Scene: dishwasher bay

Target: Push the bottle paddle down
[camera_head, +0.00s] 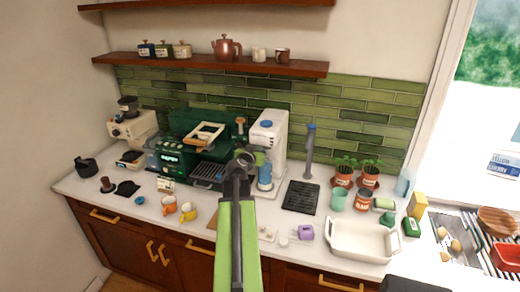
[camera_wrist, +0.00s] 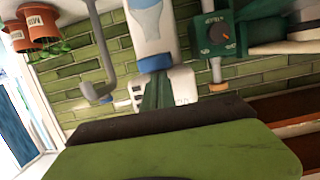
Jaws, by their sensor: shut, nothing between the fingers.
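The white dispenser (camera_head: 270,128) with a blue round top stands at the back of the counter, right of the green coffee machine. A blue bottle (camera_head: 265,178) stands at its front, partly hidden by my arm. A white and blue part also shows in the wrist view (camera_wrist: 146,18). I cannot make out a separate paddle. My gripper (camera_head: 244,157) is shut and empty, raised in front of the dispenser and left of the bottle in the head view. I cannot tell whether it touches anything.
The green coffee machine (camera_head: 171,156) is left of my arm. A grey post with a blue top (camera_head: 310,148) and a black drip tray (camera_head: 301,197) are right of the dispenser. Cups (camera_head: 188,211) and a white dish (camera_head: 362,241) stand along the front. Potted plants (camera_head: 343,175) are further right.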

